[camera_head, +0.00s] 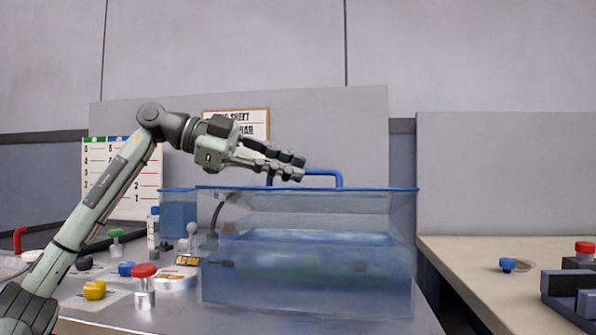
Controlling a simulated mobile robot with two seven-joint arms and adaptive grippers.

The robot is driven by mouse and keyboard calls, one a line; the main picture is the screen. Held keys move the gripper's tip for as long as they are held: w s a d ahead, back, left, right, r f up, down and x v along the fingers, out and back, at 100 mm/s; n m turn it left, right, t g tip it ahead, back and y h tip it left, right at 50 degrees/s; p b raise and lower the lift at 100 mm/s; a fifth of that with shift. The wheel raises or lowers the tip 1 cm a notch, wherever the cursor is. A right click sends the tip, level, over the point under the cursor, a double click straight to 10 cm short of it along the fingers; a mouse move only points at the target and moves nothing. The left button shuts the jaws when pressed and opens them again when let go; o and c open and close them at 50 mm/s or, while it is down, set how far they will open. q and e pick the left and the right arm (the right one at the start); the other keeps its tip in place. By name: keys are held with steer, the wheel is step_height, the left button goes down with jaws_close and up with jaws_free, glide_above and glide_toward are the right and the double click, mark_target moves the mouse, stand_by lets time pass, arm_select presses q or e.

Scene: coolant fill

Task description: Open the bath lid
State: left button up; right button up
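The bath (300,285) is a clear tank with bluish liquid in it, standing on the grey bench. Its flat blue-edged lid (380,189) lies level on top and looks closed. A blue bar handle (325,172) rises from the lid. My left gripper (298,166) reaches in from the left over the lid, fingers pointing right, and covers the left part of the handle. A small gap shows between its two fingers. I cannot tell whether they touch the handle. My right gripper is not in view.
Left of the bath stand a red-topped post (144,283), yellow (94,291) and blue (126,269) knobs, a bottle (153,228) and a blue container (178,214). A beige table (470,280) with dark blocks is at the right. Grey panels stand behind.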

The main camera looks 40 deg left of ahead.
arm_select(q)
steer(key=shift+b+v, duration=0.65)
steer(key=shift+v, duration=2.35)
steer(key=shift+f, duration=0.1)
